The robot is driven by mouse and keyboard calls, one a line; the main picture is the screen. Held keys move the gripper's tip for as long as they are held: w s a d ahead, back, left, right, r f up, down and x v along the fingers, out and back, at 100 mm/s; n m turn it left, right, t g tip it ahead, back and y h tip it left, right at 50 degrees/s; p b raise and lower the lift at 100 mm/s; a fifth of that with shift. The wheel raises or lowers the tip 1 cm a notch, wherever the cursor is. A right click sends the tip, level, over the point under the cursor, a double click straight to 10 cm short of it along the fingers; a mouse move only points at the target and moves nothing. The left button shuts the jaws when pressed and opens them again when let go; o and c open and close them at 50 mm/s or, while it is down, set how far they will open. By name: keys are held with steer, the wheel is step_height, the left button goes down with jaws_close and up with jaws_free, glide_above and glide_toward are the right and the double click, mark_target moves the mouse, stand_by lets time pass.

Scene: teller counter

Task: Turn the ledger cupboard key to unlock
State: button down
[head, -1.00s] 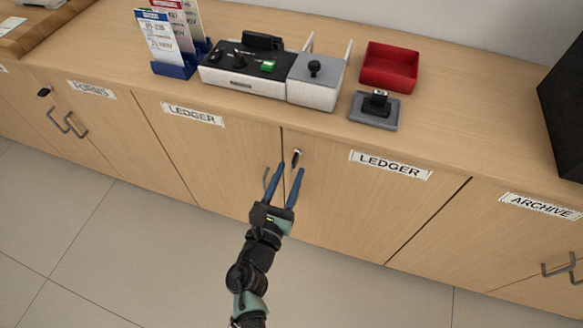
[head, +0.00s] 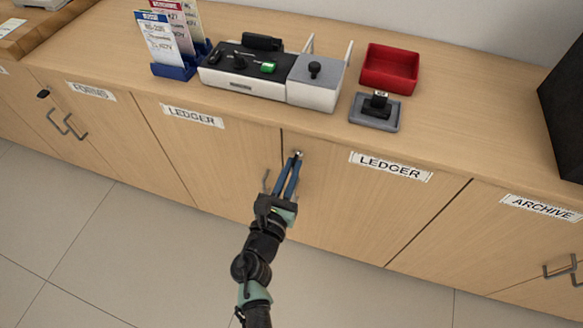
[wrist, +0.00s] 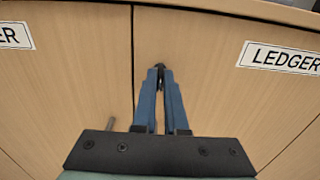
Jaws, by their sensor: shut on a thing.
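The ledger cupboard has two wooden doors, each with a LEDGER label; the right door (head: 345,215) carries the lock near its upper left edge. My gripper (head: 295,160) is at that lock, with its blue fingers shut on the small key. The key (head: 299,153) shows only as a small metal bit at the fingertips in the head view. In the wrist view the fingers (wrist: 160,72) close on the dark key (wrist: 158,67) just right of the door seam. The fingers hide most of the key, so its turn angle cannot be told. Both doors look closed.
The counter above holds a blue leaflet rack (head: 180,65), a grey and black machine (head: 242,78), a red tray (head: 389,68) and a stamp on a grey pad (head: 375,112). A door handle (head: 268,181) stands just left of my fingers. The floor in front is clear.

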stand_by(0.3)
steer(key=shift+d+f+m+b, duration=0.1)
steer(key=shift+m+b, duration=3.05)
steer(key=shift+m, duration=1.3)
steer(key=shift+f+m+b, duration=0.1)
steer(key=shift+m+b, duration=3.05)
steer(key=shift+m, duration=1.3)
steer(key=c, duration=1)
jaws_free()
steer(key=shift+o, duration=0.2)
steer(key=shift+s, duration=0.1)
